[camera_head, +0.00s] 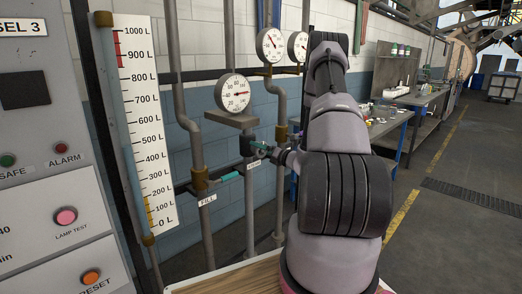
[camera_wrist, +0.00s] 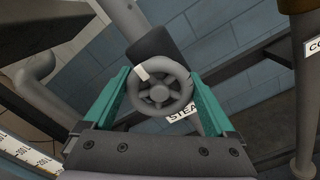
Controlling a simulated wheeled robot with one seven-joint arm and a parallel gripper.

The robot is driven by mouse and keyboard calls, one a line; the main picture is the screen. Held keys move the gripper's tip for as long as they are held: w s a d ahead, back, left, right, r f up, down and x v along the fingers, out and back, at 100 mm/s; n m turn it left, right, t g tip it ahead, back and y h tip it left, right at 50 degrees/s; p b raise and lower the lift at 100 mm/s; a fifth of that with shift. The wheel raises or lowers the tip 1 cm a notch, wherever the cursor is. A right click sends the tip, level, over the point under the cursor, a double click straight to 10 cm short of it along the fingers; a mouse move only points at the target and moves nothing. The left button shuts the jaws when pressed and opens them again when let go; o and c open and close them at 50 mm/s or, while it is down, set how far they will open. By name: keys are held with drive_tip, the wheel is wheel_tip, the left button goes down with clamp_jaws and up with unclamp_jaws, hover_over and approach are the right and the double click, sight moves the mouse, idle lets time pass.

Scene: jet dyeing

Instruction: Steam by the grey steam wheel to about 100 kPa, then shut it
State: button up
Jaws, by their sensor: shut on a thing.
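The grey steam wheel (camera_wrist: 160,92) sits between the two green fingers of my gripper (camera_wrist: 160,74) in the wrist view. The fingers are shut on its rim from both sides. A white mark shows on the rim's upper left. A label (camera_wrist: 182,116) reading "STEA" shows behind it, partly hidden. In the head view my gripper (camera_head: 262,148) is at the middle pipe, below a round gauge (camera_head: 233,92). The gauge's red needle points right; its exact reading is too small to tell. The wheel is mostly hidden by my gripper and arm there.
A valve labelled FILL (camera_head: 208,199) stands on the pipe to the left. Two more gauges (camera_head: 269,45) (camera_head: 298,46) hang at the upper right. A litre scale (camera_head: 146,130) and control panel (camera_head: 50,150) are at left. A workbench (camera_head: 415,98) stands behind right; the floor there is clear.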

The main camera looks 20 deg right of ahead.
drive_tip(key=o, duration=1)
drive_tip(key=shift+o, duration=0.2)
drive_tip(key=shift+d, duration=0.1)
drive_tip(key=v, duration=1)
drive_tip(key=shift+s, duration=0.4)
drive_tip(key=shift+d, duration=0.15)
